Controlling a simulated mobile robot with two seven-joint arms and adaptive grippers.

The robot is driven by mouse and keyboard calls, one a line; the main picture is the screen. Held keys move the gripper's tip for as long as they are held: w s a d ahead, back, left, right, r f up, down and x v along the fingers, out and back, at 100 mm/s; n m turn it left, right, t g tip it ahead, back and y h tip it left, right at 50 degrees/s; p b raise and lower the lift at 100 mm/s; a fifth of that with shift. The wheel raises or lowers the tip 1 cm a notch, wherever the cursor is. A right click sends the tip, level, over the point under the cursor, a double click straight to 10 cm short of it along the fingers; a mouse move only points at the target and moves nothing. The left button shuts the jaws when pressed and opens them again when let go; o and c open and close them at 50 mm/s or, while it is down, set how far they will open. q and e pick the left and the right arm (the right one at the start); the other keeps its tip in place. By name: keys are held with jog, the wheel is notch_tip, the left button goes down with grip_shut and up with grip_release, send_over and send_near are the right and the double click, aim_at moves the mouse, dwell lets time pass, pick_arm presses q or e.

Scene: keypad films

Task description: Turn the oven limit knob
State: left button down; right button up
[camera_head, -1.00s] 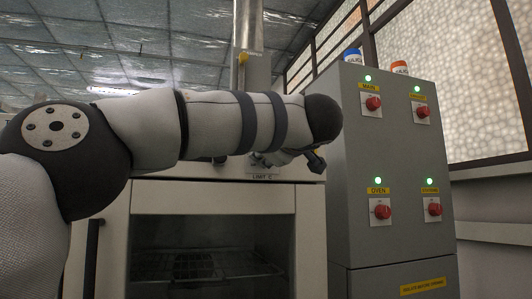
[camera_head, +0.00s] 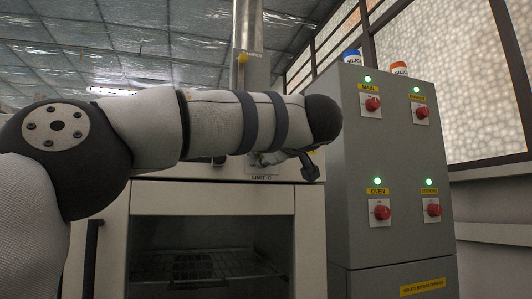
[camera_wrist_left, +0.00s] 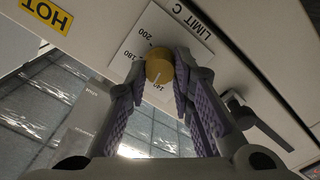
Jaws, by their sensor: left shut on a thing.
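The plate looks upside down there. The pointer is on the 140 side. My left gripper (camera_wrist_left: 163,76) is shut on the knob, its purple-padded fingers on either side. In the head view my left gripper (camera_head: 258,160) is mostly hidden behind my arm, just above the LIMIT C label. My right gripper is not in view.
The oven (camera_head: 208,196) has a glazed door below the dial. A grey cabinet (camera_head: 405,150) with several red switches and lit green lamps stands close on the right. A dark lever (camera_wrist_left: 260,122) is beside the dial, and a yellow HOT label (camera_wrist_left: 46,14) is on the other side.

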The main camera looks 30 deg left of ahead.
pick_arm(q)
jog(key=c, duration=1.4)
grip_release()
jog(key=v, duration=1.2)
